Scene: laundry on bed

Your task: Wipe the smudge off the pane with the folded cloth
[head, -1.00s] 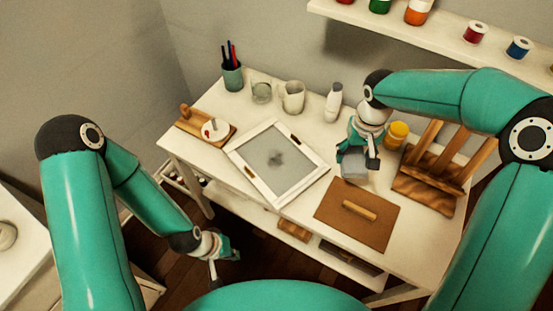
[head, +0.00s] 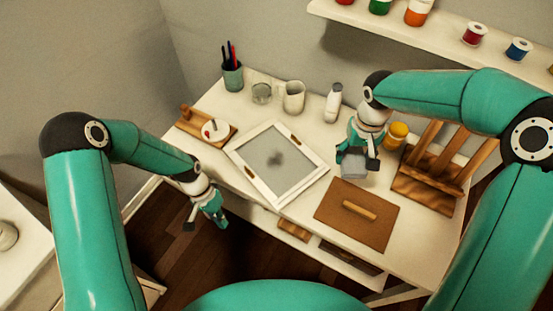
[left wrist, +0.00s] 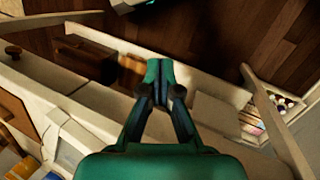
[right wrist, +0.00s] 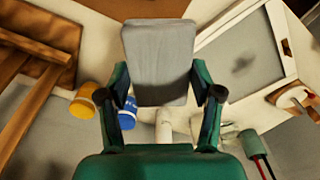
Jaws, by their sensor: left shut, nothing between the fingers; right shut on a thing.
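The pane (head: 262,175) lies in a white frame on the white table, tilted in the picture. A dark grey smudge (head: 276,158) is near its middle; it also shows in the right wrist view (right wrist: 243,62). My right gripper (head: 357,158) is shut on the grey folded cloth (head: 353,169), to the right of the pane. In the right wrist view the cloth (right wrist: 160,62) sits between both fingers, clear of the pane. My left gripper (head: 206,216) is shut and empty, off the table's front left edge. Its closed fingertips show in the left wrist view (left wrist: 159,72).
A brown board with a handle (head: 350,222) lies front right, with a wooden easel (head: 430,185) beyond. A yellow jar (head: 396,135), white bottle (head: 333,103), mug (head: 293,97), glass (head: 261,92) and pen cup (head: 232,76) stand behind. A wooden holder (head: 207,127) is left of the pane.

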